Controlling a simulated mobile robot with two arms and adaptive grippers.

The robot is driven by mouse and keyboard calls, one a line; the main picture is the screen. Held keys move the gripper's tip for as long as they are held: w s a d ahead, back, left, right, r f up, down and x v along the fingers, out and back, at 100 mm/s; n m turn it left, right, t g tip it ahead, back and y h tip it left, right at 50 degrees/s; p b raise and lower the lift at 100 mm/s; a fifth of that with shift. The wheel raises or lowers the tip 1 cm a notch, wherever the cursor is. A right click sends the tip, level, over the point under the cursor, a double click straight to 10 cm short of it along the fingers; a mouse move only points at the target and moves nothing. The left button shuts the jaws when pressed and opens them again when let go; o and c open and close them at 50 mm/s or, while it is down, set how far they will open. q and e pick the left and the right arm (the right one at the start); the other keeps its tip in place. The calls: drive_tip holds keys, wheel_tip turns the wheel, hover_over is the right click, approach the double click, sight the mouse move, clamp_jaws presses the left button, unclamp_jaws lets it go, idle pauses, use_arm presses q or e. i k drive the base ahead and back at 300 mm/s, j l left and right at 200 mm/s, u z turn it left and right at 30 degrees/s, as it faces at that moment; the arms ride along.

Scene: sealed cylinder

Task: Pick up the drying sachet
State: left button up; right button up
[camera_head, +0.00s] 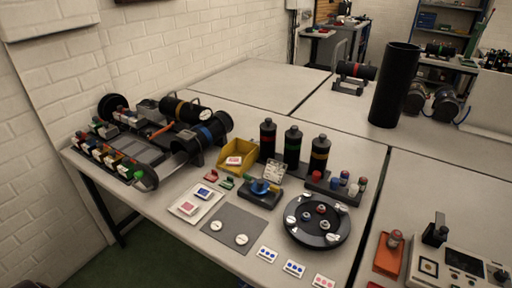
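Neither of my grippers shows in the head view. No item is clearly marked as the drying sachet. A small white packet with a red-orange mark (235,160) lies in the open yellow bin (249,152) near the middle of the table. A red-marked white packet (187,208) and a blue-marked one (204,192) lie on a pale tray (183,214) at the front left. Their print is too small to read.
A grey mat (232,220) holds two white discs. A black round tray (318,237) with small parts stands to its right. A tall black cylinder (393,85) stands farther back. The far left tabletop (262,78) is clear.

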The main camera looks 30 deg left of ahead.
sight(203, 193)
drive_tip(key=k+u, duration=0.1)
drive_tip(key=u, duration=1.25)
